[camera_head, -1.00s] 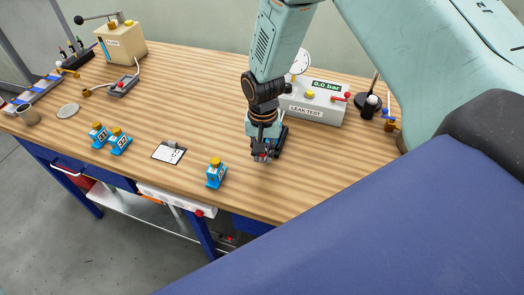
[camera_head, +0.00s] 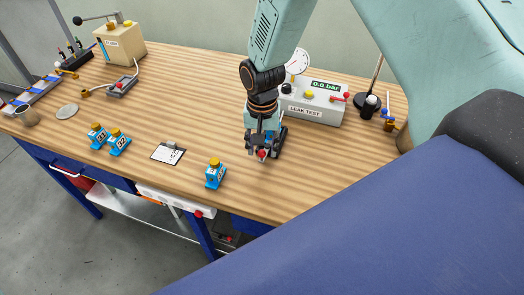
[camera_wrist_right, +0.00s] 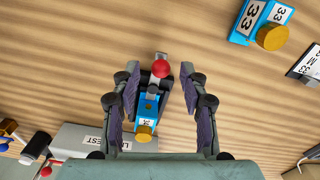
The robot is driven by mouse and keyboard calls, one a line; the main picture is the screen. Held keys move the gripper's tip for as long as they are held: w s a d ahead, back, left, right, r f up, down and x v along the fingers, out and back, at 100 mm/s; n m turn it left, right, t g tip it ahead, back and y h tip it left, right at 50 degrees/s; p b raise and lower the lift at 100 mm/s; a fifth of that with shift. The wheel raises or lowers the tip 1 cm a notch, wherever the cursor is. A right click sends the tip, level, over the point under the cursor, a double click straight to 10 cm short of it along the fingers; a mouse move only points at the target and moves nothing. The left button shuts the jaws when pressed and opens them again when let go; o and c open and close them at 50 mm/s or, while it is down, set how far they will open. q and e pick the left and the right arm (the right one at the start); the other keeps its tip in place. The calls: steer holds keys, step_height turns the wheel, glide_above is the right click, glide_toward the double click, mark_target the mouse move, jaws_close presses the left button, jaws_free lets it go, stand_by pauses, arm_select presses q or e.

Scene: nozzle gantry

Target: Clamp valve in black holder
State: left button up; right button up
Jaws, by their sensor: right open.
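A blue valve with a gold cap (camera_wrist_right: 145,115) sits at the black holder (camera_wrist_right: 166,84) in the right wrist view. The label on this valve is too small to read. A lever with a red ball knob (camera_wrist_right: 160,68) stands at the holder's end. My right gripper (camera_wrist_right: 159,76) is open, with its fingers on either side of the holder and knob and gaps on both sides. In the head view the right gripper (camera_head: 263,153) hides most of the holder and valve. My left gripper is not in view.
Blue valve 33 (camera_head: 215,173) stands left of the gripper; it also shows in the wrist view (camera_wrist_right: 262,22). Two more blue valves (camera_head: 97,135) (camera_head: 119,142) and a clipboard (camera_head: 168,153) lie further left. The leak test box (camera_head: 312,107) stands behind. Bare wood lies in front.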

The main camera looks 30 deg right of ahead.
step_height(320, 180, up, 8)
steer(key=shift+r, duration=0.7)
